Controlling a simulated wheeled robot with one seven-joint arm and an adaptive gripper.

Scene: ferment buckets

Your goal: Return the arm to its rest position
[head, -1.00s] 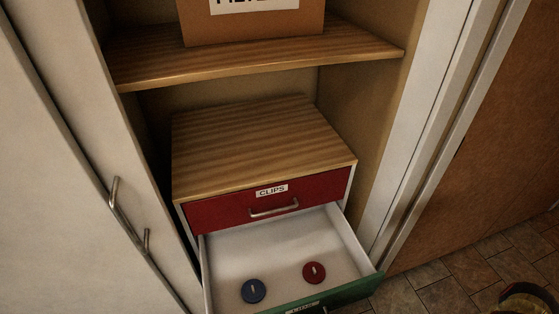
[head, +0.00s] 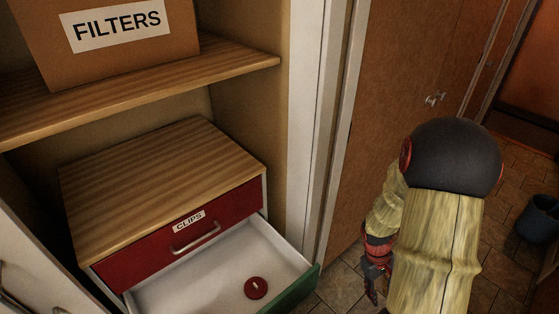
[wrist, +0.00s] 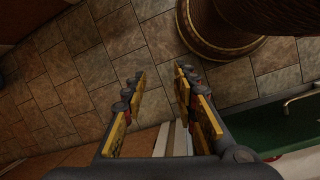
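My arm stands at the right of the head view, bent at a dark round joint. My gripper (head: 375,285) hangs low beside the cabinet's right side, apart from the drawer. In the wrist view my gripper (wrist: 160,78) has its two yellow-padded fingers spread, with only floor tiles between them. It is open and empty.
The lower drawer (head: 190,293) is pulled out with a red disc (head: 256,288) inside; its green front (wrist: 270,130) is near my gripper. Above are the shut red CLIPS drawer (head: 150,250) and a FILTERS box (head: 110,60). A dark bucket (head: 538,220) stands on the tiled floor.

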